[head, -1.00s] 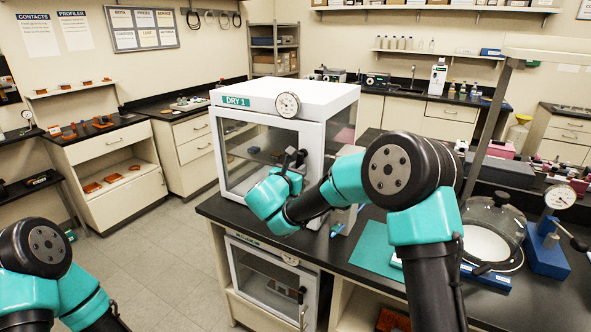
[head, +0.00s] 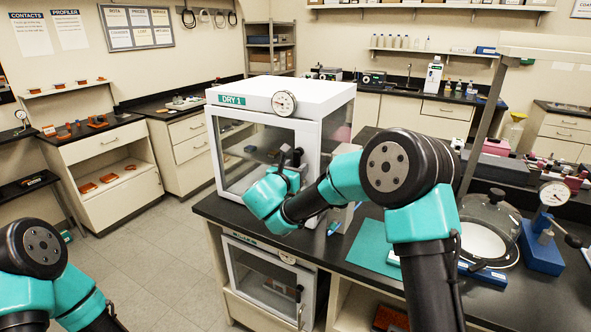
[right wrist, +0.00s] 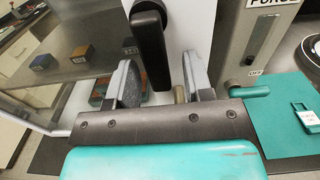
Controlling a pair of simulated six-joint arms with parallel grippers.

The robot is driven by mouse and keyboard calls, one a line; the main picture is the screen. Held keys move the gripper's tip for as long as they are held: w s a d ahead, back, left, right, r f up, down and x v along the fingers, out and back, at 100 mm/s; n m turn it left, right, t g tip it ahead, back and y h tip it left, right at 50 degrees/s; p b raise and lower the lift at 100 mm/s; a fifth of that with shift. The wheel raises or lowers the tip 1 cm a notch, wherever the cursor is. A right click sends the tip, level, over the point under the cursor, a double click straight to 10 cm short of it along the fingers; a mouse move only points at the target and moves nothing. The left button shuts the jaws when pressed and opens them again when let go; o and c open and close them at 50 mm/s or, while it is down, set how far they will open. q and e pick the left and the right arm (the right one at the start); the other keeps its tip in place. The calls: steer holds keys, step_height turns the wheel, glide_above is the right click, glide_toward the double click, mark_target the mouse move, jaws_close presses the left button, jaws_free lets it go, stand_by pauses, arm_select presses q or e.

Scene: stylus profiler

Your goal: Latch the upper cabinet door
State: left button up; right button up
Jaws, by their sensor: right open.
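The upper cabinet (head: 325,92), white with a DRY 1 label and a glass door (head: 232,160), stands on the black counter. The door looks shut or nearly so against the frame; I cannot tell whether it is latched. Its black latch handle (right wrist: 150,45) points downward in the right wrist view, its lower end between the jaws. My right gripper (right wrist: 158,72) is open around the handle, with a visible gap to the right finger. In the head view my right arm partly hides the gripper and handle. My left gripper is out of view; only its arm shows at lower left.
A lower cabinet (head: 262,275) with its own glass door sits under the counter. A round dial gauge (head: 284,104) is on the upper cabinet. A purge panel (right wrist: 255,40) stands right of the handle. A teal mat (head: 368,248) and a glass bell jar (head: 490,225) occupy the counter.

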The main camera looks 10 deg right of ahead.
steer(key=v, duration=1.7)
steer(key=shift+a, duration=0.2)
steer(key=shift+s, duration=0.1)
